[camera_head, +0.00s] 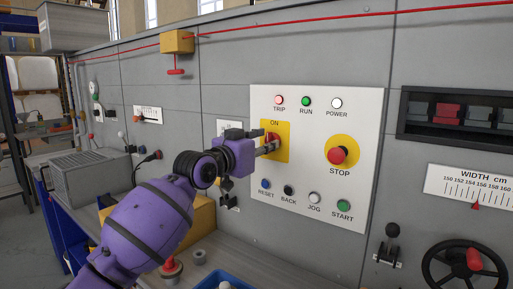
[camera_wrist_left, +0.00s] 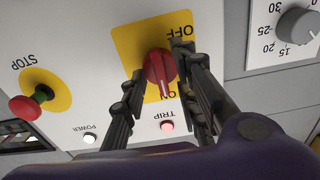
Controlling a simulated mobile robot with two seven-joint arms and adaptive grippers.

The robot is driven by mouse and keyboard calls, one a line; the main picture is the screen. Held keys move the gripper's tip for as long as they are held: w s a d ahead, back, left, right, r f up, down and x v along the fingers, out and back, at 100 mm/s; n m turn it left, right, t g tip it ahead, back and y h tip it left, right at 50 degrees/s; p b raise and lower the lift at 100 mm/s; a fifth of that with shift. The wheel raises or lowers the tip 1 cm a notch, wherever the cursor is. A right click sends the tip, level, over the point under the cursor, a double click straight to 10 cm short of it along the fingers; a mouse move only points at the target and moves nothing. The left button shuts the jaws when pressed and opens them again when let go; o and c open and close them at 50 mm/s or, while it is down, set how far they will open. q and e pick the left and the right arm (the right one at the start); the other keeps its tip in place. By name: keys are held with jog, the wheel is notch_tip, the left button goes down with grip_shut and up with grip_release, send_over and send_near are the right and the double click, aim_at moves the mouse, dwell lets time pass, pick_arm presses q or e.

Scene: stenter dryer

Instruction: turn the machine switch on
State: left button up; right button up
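The machine switch is a red rotary knob (camera_wrist_left: 160,68) on a yellow plate (camera_wrist_left: 128,42) marked ON and OFF. In the left wrist view, which is upside down, the white mark on the knob points towards ON. In the head view, the yellow plate (camera_head: 284,153) is on the white control panel, and the knob is partly hidden by my left gripper (camera_head: 268,147). In the wrist view, the two dark fingers of my left gripper (camera_wrist_left: 160,62) are apart, one on each side of the knob; I cannot tell whether they touch it. My right gripper is not in view.
The panel has a red STOP button (camera_head: 337,155) right of the switch and a row of small buttons below. TRIP, RUN and POWER lamps sit above. A black handwheel (camera_head: 440,262) is at lower right. A red cord (camera_head: 320,22) runs along the top.

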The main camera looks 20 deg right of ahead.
pick_arm(q)
jog(key=v, duration=1.1)
jog(key=shift+s+a, duration=0.25)
jog(key=shift+a, duration=0.1)
